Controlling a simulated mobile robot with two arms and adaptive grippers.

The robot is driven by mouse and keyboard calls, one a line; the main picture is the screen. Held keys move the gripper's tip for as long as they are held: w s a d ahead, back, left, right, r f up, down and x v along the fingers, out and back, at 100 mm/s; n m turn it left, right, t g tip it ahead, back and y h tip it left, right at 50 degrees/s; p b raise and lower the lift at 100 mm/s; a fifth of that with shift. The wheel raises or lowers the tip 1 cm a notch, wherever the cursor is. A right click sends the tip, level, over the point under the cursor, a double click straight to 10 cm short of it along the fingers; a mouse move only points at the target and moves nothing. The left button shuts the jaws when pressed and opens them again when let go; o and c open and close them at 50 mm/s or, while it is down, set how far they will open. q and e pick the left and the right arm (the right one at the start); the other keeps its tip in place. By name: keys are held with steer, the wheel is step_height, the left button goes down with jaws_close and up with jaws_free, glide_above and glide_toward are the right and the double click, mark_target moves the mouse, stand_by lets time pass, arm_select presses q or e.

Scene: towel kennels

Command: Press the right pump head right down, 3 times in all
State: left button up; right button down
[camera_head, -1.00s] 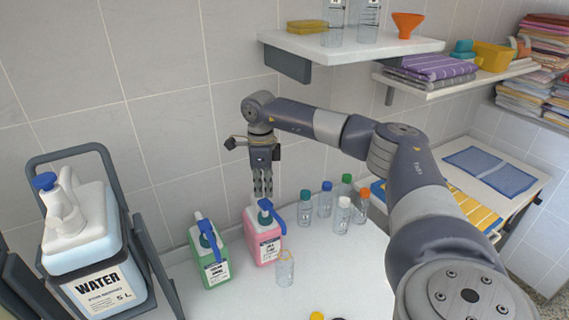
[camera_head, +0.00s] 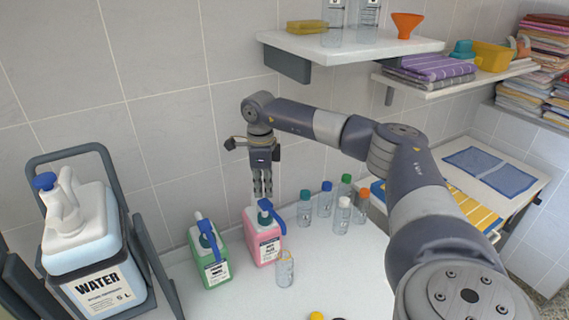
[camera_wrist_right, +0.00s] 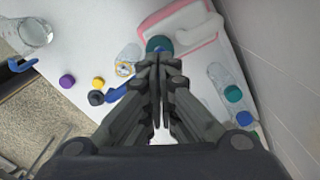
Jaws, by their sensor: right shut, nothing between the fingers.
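The right pump head (camera_head: 266,206) is blue and sits on a pink bottle (camera_head: 262,246) on the white table. Its blue spout points to the lower right, towards a small clear bottle (camera_head: 285,268). My right gripper (camera_head: 263,197) is shut and empty, pointing down just over the pump head. I cannot tell whether the fingertips touch it. In the right wrist view, the shut fingers (camera_wrist_right: 160,62) cover much of the pump head, and its blue spout (camera_wrist_right: 120,91) shows at their left. A green bottle (camera_head: 212,264) with another blue pump head (camera_head: 206,228) stands to the left. My left gripper is not in view.
A big water container (camera_head: 82,242) in a dark frame stands at the left. Several small capped bottles (camera_head: 343,215) stand right of the pink bottle. A white shelf (camera_head: 350,50) hangs above. Loose caps (camera_head: 316,316) lie at the front.

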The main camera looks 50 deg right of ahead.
mark_target(264, 202)
steer(key=shift+f, duration=0.1)
stand_by(0.3)
steer(key=shift+f+b, duration=0.4)
steer(key=shift+f, duration=0.2)
steer(key=shift+f+b, duration=1.05)
steer(key=shift+f, duration=1)
steer(key=shift+r, duration=0.1)
steer(key=shift+r+p, duration=2.05)
steer(key=shift+r, duration=0.55)
steer(key=shift+f, duration=0.1)
